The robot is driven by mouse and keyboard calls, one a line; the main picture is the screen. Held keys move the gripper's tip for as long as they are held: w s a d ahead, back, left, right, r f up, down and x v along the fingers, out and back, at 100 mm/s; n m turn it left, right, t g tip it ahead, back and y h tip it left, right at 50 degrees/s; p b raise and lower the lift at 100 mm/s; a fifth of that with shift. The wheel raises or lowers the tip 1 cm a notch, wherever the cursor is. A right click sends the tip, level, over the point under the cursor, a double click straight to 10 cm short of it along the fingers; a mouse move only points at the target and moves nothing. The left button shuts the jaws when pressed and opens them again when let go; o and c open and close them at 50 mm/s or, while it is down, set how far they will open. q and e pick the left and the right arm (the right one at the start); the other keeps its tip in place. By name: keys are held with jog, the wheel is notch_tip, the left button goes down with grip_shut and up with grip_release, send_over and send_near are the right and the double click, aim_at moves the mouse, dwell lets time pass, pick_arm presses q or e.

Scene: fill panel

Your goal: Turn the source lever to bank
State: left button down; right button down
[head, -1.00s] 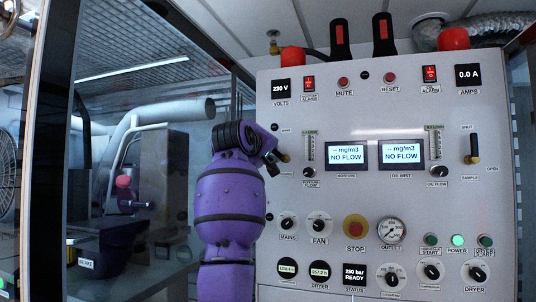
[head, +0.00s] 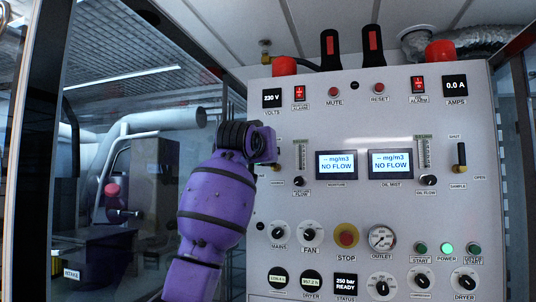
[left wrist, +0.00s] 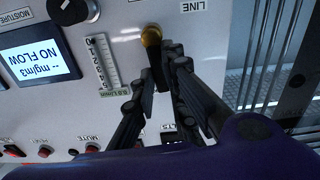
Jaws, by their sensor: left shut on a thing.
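The LINE label (left wrist: 194,5) is readable beside the lever; that view is upside down. In the head view my left gripper (head: 273,166) is at the panel's left edge, its purple wrist and fingers hiding most of the lever. The BANK label cannot be read. My right gripper is not in view.
The panel (head: 345,120) carries two NO FLOW displays (head: 337,165), a red stop button (head: 346,237), knobs and switches. A flow gauge (left wrist: 104,62) stands close beside the lever. A similar sample lever (head: 461,157) is at the panel's right.

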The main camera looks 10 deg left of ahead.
pick_arm(q)
jog(key=shift+d+m, duration=0.2)
jog(key=shift+m, duration=0.3)
jog(key=c, duration=1.8)
grip_release()
jog(key=shift+o, duration=0.2)
jog(key=s, duration=1.2)
jog(key=shift+a, duration=0.2)
